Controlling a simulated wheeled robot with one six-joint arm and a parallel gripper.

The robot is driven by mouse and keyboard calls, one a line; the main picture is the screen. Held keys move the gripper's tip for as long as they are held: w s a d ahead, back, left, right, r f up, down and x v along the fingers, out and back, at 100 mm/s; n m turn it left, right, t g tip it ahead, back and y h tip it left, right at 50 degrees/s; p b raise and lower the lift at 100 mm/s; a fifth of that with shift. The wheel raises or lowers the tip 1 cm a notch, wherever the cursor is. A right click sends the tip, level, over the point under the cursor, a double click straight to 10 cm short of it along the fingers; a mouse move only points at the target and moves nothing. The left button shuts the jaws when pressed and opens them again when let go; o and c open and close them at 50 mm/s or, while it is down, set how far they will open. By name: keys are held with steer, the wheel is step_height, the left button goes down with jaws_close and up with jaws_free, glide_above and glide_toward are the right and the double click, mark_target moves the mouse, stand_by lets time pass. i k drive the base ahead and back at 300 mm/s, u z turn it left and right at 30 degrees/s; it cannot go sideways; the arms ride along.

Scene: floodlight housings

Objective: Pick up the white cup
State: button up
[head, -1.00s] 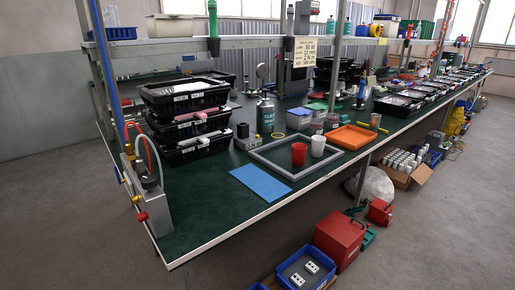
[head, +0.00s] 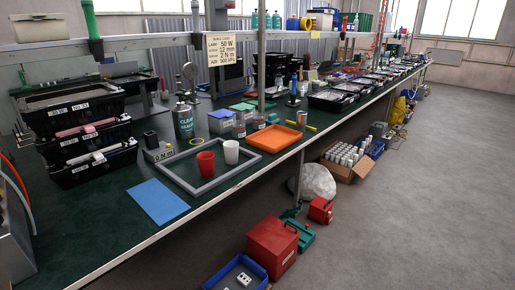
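The white cup (head: 231,152) stands upright on the green workbench (head: 105,225), inside a grey rectangular frame (head: 201,188) that lies flat. A red cup (head: 206,163) stands just left of it and slightly nearer to me. The two cups look very close; I cannot tell if they touch. My gripper is not in view.
A blue mat (head: 158,201) lies left of the frame, and an orange tray (head: 268,139) lies to its right. A cleaner can (head: 183,121) and stacked black crates (head: 85,130) stand behind. On the floor are a red box (head: 272,247) and a blue bin (head: 236,274).

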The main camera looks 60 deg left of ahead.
mark_target(231, 153)
steer(key=i, duration=2)
steer(key=u, duration=3.6)
steer(key=i, duration=1.65)
